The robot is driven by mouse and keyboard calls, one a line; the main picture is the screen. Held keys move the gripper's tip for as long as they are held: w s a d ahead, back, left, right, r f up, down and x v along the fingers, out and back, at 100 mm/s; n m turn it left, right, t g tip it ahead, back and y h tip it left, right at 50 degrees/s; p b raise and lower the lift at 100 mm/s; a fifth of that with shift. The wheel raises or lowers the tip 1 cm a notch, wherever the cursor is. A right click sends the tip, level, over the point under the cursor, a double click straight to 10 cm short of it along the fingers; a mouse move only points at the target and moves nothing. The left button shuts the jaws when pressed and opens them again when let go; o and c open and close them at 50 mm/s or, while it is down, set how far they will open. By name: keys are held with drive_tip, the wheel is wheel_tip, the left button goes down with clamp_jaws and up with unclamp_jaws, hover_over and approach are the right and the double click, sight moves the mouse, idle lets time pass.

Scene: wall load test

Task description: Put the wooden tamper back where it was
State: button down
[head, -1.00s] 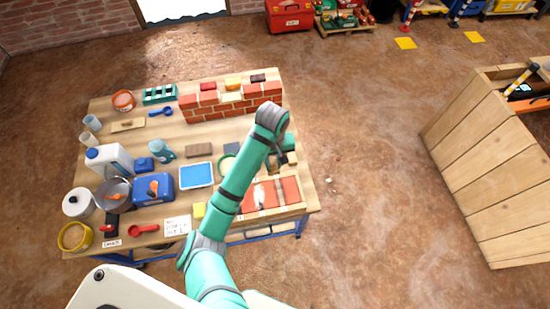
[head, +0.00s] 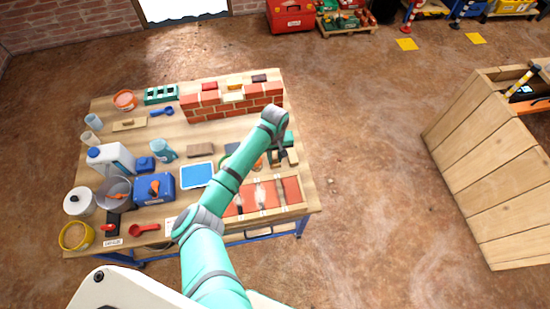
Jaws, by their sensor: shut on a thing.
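My gripper (head: 279,149) is at the right side of the workbench, pointing down beneath my teal wrist. It is small and partly hidden by my arm. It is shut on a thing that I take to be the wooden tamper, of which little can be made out. A light wooden piece (head: 292,157) shows just right of the gripper. I cannot tell whether it is part of the tamper or a separate thing, or whether the held thing touches the bench.
The workbench (head: 225,140) is crowded. A low brick wall (head: 240,101) stands behind my gripper, and a row of red brick panels (head: 266,194) lies in front. A blue tray (head: 197,174) and a blue box (head: 153,190) are further left. A large wooden crate (head: 490,170) stands right.

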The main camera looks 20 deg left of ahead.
drive_tip(key=shift+f, duration=0.2)
drive_tip(key=shift+f, duration=0.15)
drive_tip(key=c, duration=1.5)
unclamp_jaws()
drive_tip(key=shift+c, duration=0.2)
